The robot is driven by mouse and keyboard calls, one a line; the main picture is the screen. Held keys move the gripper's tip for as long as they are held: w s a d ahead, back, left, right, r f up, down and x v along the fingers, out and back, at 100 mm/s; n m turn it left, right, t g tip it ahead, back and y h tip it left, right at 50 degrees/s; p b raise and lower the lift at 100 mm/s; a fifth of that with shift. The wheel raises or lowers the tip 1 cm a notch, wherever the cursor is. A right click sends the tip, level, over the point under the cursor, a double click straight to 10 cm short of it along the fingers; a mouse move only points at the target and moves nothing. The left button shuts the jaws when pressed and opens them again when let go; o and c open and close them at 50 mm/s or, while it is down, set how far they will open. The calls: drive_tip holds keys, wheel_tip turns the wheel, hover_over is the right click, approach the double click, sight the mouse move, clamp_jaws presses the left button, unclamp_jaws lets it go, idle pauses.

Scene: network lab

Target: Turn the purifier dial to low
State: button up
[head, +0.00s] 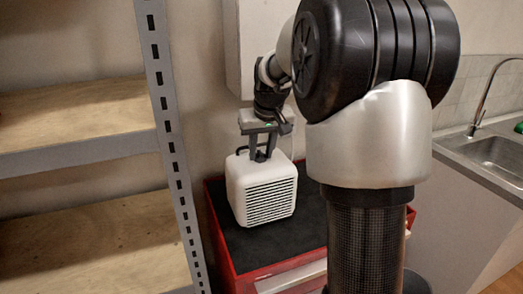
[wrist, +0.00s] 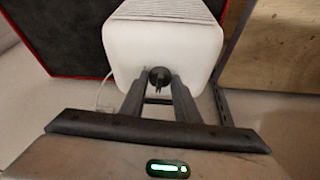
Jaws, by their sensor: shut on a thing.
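The white air purifier (head: 262,190) stands on the dark top of a red tool cart, its slatted grille facing the front. In the wrist view the purifier (wrist: 135,45) fills the upper middle, and its small black dial (wrist: 160,78) shows on the white face. My gripper (head: 260,157) reaches down to the top of the purifier. In the wrist view my gripper (wrist: 160,85) has its two fingers on either side of the dial, shut on it. The dial is hidden by the fingers in the head view. I cannot read any dial marking.
The red cart (head: 222,240) has a dark mat with bare room around the purifier. A metal shelf rack (head: 172,130) with wooden boards stands close on the left. A sink (head: 497,150) and counter are on the right. A white cable (wrist: 103,95) runs beside the purifier.

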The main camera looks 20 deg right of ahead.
drive_tip(key=m, duration=0.2)
drive_tip(key=m+h, duration=0.1)
drive_tip(key=m, duration=0.1)
drive_tip(key=m+h, duration=0.1)
drive_tip(key=m, duration=0.1)
drive_tip(key=shift+w+a+g+p, duration=0.2)
drive_tip(key=shift+a+g+p, duration=0.1)
drive_tip(key=shift+a+p, duration=0.05)
drive_tip(key=m, duration=0.2)
drive_tip(key=m+g+h+p, duration=0.1)
drive_tip(key=m, duration=0.2)
drive_tip(key=shift+w+a+g+h, duration=0.1)
drive_tip(key=shift+w+g+h, duration=0.05)
drive_tip(key=shift+g+h, duration=0.15)
drive_tip(key=o, duration=1)
drive_tip(key=shift+o, duration=0.2)
drive_tip(key=p+v, duration=0.1)
drive_tip(key=v, duration=1.6)
drive_tip(key=shift+r, duration=0.25)
drive_tip(key=shift+a, duration=0.1)
